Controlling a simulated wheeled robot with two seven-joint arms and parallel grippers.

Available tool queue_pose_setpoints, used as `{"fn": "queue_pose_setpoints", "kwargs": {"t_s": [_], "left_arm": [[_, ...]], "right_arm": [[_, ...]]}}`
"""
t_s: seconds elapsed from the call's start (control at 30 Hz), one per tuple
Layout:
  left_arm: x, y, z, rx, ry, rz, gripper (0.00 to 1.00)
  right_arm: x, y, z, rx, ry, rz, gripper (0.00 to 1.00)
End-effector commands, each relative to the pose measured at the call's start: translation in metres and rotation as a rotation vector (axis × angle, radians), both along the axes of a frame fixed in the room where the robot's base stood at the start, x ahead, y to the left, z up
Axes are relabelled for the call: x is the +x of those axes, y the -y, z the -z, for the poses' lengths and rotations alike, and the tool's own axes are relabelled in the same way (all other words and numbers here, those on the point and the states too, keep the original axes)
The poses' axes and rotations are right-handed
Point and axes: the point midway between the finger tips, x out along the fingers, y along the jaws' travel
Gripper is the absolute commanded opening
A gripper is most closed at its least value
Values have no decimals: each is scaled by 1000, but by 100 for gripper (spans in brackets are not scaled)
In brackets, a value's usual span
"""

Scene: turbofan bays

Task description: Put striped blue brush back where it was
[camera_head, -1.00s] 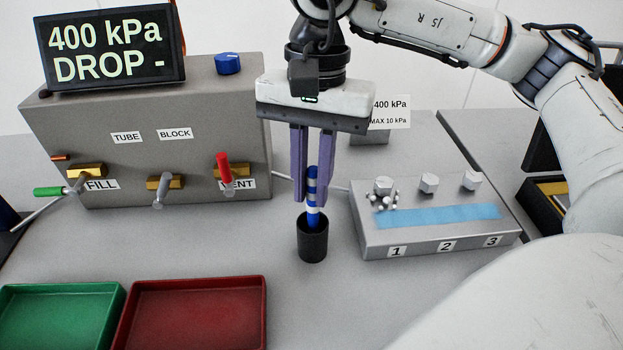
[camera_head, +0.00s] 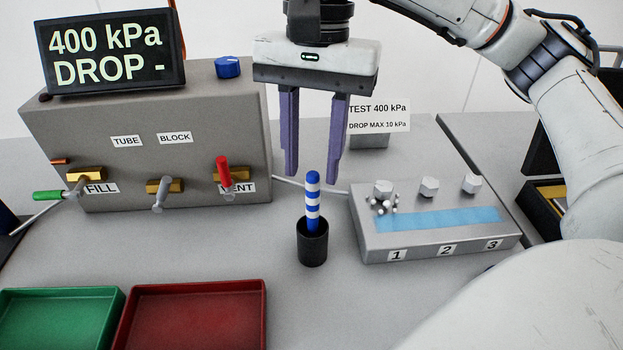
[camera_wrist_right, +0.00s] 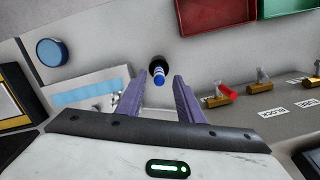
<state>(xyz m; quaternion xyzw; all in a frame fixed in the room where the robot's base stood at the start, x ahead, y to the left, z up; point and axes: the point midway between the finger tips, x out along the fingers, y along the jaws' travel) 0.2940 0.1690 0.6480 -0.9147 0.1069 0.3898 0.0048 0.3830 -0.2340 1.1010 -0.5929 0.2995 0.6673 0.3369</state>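The striped blue brush (camera_head: 313,203), blue with white bands, stands upright in a small black cup (camera_head: 312,245) on the bench. Its lower end is hidden inside the cup. My right gripper (camera_head: 311,176) is open and empty, above and behind the brush, with its two purple fingers apart. In the right wrist view the brush (camera_wrist_right: 158,76) shows end-on beyond the gap between the fingers, with the cup around it. My left gripper is not in view.
A grey panel box (camera_head: 110,150) with valve handles and a pressure display (camera_head: 112,50) stands at the left. A numbered grey block (camera_head: 435,235) with bolts is right of the cup. Green (camera_head: 60,290) and red (camera_head: 195,288) trays lie front left. Bench in front of the cup is clear.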

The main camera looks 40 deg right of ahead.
Motion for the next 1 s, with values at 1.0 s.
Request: {"fn": "queue_pose_setpoints", "kwargs": {"t_s": [1.0], "left_arm": [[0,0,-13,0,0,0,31]], "right_arm": [[5,7,-72,0,-1,-2,34]]}}
